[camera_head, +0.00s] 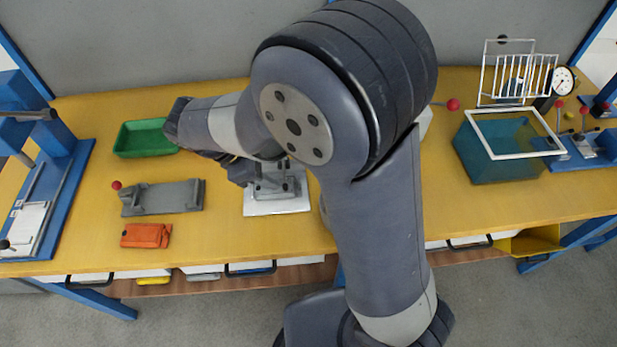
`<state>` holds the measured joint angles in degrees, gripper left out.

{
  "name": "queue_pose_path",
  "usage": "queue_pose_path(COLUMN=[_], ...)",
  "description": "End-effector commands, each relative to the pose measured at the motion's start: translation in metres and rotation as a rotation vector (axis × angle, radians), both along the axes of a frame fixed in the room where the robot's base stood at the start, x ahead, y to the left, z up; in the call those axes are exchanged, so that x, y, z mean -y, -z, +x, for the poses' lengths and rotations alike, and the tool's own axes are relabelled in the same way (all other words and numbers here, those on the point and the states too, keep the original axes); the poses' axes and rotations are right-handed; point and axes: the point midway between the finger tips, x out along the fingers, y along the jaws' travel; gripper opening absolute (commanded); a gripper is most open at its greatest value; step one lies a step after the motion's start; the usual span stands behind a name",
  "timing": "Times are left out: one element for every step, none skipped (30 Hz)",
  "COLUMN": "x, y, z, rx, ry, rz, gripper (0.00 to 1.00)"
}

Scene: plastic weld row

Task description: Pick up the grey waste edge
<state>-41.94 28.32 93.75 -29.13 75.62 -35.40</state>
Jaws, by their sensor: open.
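I cannot make out the grey waste edge for certain. A grey fixture (275,183) stands on a white plate (278,207) at the middle of the yellow bench, and grey parts there blend together. My gripper (243,174) is open, low at the left side of this fixture and mostly hidden under my own arm. I cannot tell whether it touches anything. A second grey fixture (165,197) with a red knob lies to the left, apart from my gripper.
A teal bin with a white rim (513,159) and a white wire rack (518,77) stand at the right. Blue-based machines (63,190) flank the bench (90,225).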

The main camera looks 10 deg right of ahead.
Motion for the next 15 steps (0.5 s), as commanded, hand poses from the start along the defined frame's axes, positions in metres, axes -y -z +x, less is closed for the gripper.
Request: queue_pose_path(x=[-0.001,0.000,0.002,0.005,0.008,0.012,0.014,0.017,0.020,0.022,0.023,0.025,0.026,0.027,0.028], y=[0.003,0.005,0.009,0.013,0.017,0.023,0.027,0.031,0.036,0.039,0.042,0.045,0.046,0.048,0.050], z=[0.000,0.001,0.001,0.002,0.002,0.003,0.004,0.004,0.005,0.006,0.007,0.007,0.007,0.007,0.007], rx=[-0.005,-0.006,-0.007,-0.008,-0.009,-0.008,-0.008,-0.010,-0.009,-0.008,-0.007,-0.006,-0.006,-0.006,-0.006], ry=[-0.009,-0.011,-0.013,-0.012,-0.011,-0.010,-0.011,-0.011,-0.010,-0.010,-0.009,-0.010,-0.010,-0.010,-0.010], rz=[-0.008,-0.011,-0.012,-0.014,-0.014,-0.014,-0.013,-0.014,-0.013,-0.012,-0.012,-0.011,-0.011,-0.011,-0.011], gripper=[0.48,0.48,0.48,0.48,0.48,0.48,0.48,0.48,0.48,0.48,0.48,0.48,0.48,0.48,0.48])
